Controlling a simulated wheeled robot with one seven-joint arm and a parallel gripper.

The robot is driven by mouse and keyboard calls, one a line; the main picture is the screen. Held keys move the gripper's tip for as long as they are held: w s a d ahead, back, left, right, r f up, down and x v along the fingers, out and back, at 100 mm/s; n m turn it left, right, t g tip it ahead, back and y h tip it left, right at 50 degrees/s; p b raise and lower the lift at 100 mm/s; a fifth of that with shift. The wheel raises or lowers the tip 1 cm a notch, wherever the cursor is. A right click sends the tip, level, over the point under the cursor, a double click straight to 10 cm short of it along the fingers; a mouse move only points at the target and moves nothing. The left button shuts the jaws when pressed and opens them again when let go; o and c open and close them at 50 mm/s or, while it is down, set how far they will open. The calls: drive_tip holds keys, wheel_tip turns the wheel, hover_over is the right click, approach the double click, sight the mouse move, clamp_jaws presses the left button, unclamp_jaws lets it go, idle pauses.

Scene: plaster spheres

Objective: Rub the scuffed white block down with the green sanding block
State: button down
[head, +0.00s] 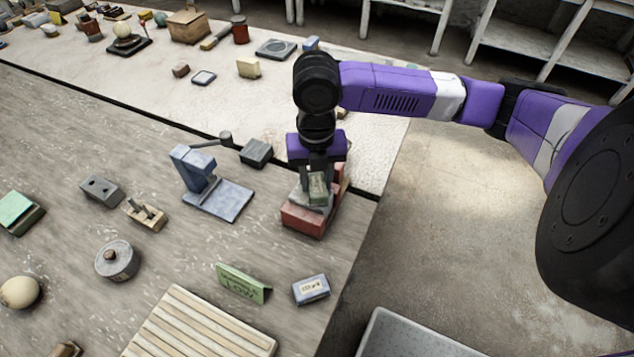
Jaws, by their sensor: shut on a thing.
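My gripper (317,172) points down near the table's right edge, its jaws shut on the small green sanding block (318,190). Below and beside the green block, a pale grey-white block (303,196) shows, its top partly hidden by the green block and the jaws. It sits in or on a red holder (304,222), with a red part also standing behind at the right. The green block appears to be at the white block's top; I cannot tell whether they touch. Scuffs are too small to make out.
Left of the holder stands a blue-grey angled stand (232,200), with a dark grey block (256,153) behind it. A green folded sign (242,283), a small blue box (311,289) and a slatted board (205,330) lie in front. The table's right edge is close to the holder.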

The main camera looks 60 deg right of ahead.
drive_tip(key=shift+w+d, duration=0.45)
drive_tip(key=shift+d, duration=0.2)
drive_tip(key=shift+s+a+r, duration=0.1)
drive_tip(key=shift+s+a, duration=0.45)
drive_tip(key=shift+a, duration=0.25)
drive_tip(key=shift+s+a, duration=0.65)
drive_tip(key=shift+a, duration=0.3)
drive_tip(key=shift+w+d+b, duration=0.2)
drive_tip(key=shift+w+d, duration=0.4)
drive_tip(key=shift+d, duration=0.3)
drive_tip(key=shift+w+d+b, duration=0.15)
drive_tip(key=shift+w+d, duration=0.45)
drive_tip(key=shift+d, duration=0.25)
